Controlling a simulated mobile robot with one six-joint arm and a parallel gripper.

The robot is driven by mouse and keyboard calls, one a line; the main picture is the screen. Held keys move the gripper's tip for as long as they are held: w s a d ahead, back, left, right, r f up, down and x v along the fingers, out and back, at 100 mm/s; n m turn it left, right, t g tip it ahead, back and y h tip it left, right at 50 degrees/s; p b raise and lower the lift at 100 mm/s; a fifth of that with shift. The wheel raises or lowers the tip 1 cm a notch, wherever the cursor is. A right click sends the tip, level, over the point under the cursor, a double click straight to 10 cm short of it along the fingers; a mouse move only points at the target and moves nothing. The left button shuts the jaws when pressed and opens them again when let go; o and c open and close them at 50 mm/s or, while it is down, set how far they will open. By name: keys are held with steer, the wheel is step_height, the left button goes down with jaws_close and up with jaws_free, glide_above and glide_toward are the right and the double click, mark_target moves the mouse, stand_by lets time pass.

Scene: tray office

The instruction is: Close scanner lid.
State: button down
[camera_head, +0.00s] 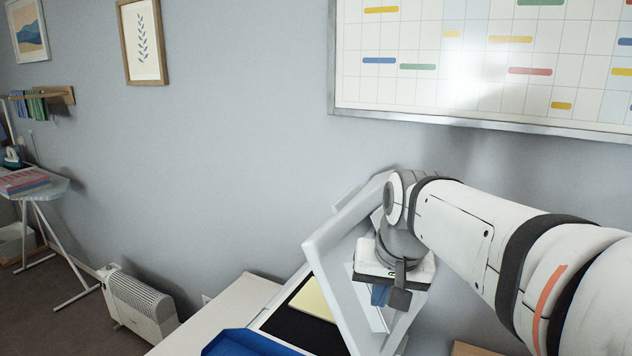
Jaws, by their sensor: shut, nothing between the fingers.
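The scanner lid (331,235) is a white panel standing raised and tilted above the scanner. The scanner bed (283,326) is dark, with a pale yellow sheet (312,301) lying on it. My gripper (390,297) points down in front of the lid's face, at the right of the bed. It is shut and empty. Its body and my arm hide part of the lid. I cannot tell whether the fingers touch the lid.
A blue tray (245,343) is at the near left of the scanner, on a pale desk top (215,316). A whiteboard (480,65) hangs on the wall behind.

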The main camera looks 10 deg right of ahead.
steer(key=w+d+r+m+t+p, duration=0.1)
steer(key=w+r+m+p, duration=0.1)
steer(key=w+r, duration=0.6)
steer(key=w+d+r+m+t+p, duration=0.15)
steer(key=w+r, duration=0.25)
steer(key=r, duration=0.9)
steer(key=shift+g+y, duration=0.35)
steer(key=shift+y, duration=0.05)
steer(key=w+a+f, duration=0.1)
steer(key=w+f, duration=0.1)
steer(key=f, duration=0.1)
steer(key=w+a+f+p, duration=0.1)
steer(key=w+a+f, duration=0.1)
steer(key=f, duration=0.2)
steer(key=w+a+f+p, duration=0.1)
steer(key=w+a+f, duration=0.1)
steer(key=f, duration=0.1)
steer(key=shift+f, duration=0.2)
steer(key=shift+w+a+f, duration=0.1)
steer(key=shift+f, duration=0.05)
